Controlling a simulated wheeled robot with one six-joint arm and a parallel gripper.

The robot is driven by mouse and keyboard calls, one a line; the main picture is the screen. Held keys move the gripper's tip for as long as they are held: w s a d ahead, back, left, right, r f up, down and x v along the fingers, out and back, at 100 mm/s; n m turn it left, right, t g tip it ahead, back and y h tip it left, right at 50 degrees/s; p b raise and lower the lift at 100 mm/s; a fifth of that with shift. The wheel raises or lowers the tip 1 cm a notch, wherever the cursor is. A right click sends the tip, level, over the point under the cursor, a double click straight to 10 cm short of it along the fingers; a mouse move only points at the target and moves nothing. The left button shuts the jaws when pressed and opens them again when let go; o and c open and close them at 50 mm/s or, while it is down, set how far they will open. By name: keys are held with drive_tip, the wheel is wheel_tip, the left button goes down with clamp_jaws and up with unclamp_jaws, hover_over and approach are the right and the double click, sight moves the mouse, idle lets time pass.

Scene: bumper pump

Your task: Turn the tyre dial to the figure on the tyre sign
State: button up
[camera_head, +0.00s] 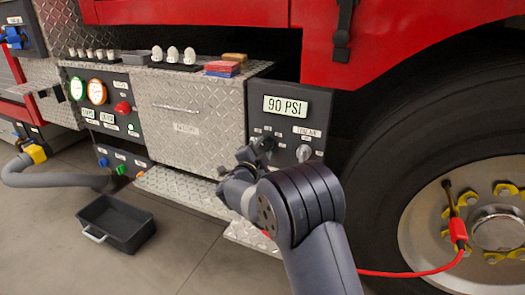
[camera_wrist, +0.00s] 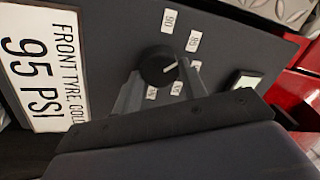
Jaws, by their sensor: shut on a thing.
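The tyre dial (camera_wrist: 157,66) is a round black knob with a white pointer line, ringed by small white figure labels. Its pointer faces right in the wrist view, towards a label partly hidden by a finger. My gripper (camera_wrist: 158,80) is shut on the dial, one finger on each side. In the head view my gripper (camera_head: 262,147) is at the dark panel and hides the dial. The tyre sign (camera_wrist: 42,75) reads FRONT TYRE COLD, 95 PSI; it is turned sideways in the wrist view. The display (camera_head: 286,106) on the panel reads 90 PSI.
A second knob (camera_head: 304,152) sits right of my gripper on the same panel. A metal drawer front (camera_head: 180,118) is to the left. The large wheel (camera_head: 470,215), with a red hose, stands right. A black bin (camera_head: 117,223) lies on the floor.

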drive_tip(key=o, duration=1)
drive_tip(key=p+v, duration=0.2)
drive_tip(key=v, duration=0.9)
drive_tip(key=shift+p, duration=0.3)
drive_tip(key=shift+w, duration=0.1)
drive_tip(key=b+x, duration=0.2)
drive_tip(key=x, duration=0.7)
drive_tip(key=shift+w+d+f, duration=0.1)
drive_tip(key=shift+w+d, duration=0.05)
drive_tip(key=shift+w, duration=0.05)
drive_tip(key=shift+w+d+r, duration=0.2)
drive_tip(key=shift+w, duration=0.5)
